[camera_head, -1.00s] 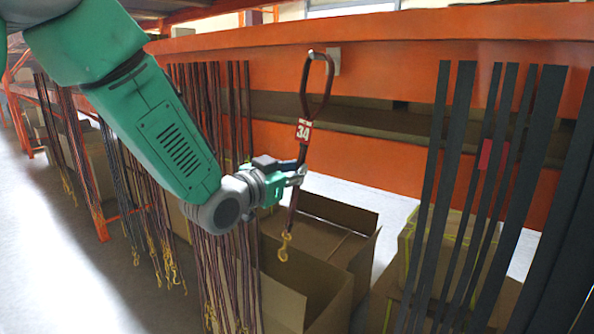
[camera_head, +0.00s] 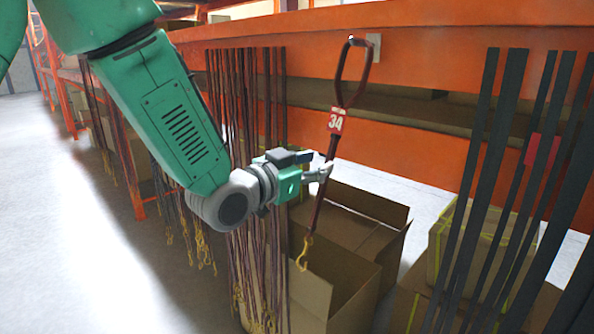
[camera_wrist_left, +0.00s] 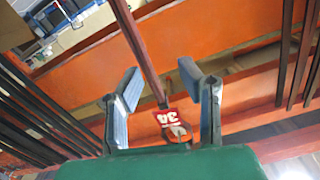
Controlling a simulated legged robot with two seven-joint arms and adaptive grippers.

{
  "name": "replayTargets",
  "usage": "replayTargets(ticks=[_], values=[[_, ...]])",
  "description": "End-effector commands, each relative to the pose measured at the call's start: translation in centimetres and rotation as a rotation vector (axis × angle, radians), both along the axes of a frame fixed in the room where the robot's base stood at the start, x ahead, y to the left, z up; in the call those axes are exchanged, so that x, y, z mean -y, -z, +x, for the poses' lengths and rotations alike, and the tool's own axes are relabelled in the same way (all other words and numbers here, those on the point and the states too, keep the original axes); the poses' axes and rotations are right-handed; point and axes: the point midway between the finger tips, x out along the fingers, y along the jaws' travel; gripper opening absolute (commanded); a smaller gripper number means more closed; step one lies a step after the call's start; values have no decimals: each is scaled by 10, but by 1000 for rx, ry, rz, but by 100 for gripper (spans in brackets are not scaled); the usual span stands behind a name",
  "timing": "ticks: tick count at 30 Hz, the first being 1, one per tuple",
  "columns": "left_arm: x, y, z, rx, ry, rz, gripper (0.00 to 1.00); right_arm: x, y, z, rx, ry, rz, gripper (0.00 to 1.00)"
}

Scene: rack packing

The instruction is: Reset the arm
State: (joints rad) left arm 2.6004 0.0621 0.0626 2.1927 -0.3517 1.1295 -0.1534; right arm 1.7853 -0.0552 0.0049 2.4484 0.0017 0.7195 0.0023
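My left gripper (camera_head: 322,172) comes in from the left and is at a dark red strap (camera_head: 317,210) that hangs in a loop from a hook on the orange rack beam. The strap has a red and white tag marked 34 (camera_head: 335,122) just above the gripper and a brass clip (camera_head: 303,254) at its lower end. In the left wrist view the two fingers (camera_wrist_left: 163,105) stand wide apart. The strap (camera_wrist_left: 138,50) and the tag (camera_wrist_left: 172,124) appear between them, with no visible grip; whether a finger touches the strap cannot be told. My right gripper is in neither view.
Open cardboard boxes (camera_head: 392,244) stand below the strap. Black straps (camera_head: 478,170) hang at the right. Dark red straps with brass clips (camera_head: 243,90) hang behind my left arm. The orange beam (camera_head: 440,55) runs above. The floor at the left is clear.

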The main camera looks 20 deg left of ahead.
Motion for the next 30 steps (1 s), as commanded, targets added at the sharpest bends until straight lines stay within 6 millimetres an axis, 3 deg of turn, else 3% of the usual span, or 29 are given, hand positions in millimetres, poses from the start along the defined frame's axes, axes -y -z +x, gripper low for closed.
replayTargets(ticks=[3,9,17,20,23,26,30], values=[[-9,0,-25,-2,-1,0,33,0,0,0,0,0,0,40],[-20,-1,-53,-1,-1,-1,33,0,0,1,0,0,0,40],[-23,-1,-63,-1,0,0,33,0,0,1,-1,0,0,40],[-23,13,-64,-30,-5,1,33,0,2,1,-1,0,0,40],[-25,54,-66,-119,-23,3,33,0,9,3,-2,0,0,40],[-29,121,-75,-271,-55,9,33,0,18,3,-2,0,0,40],[-37,226,-107,-523,-113,21,33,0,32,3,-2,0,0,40]])
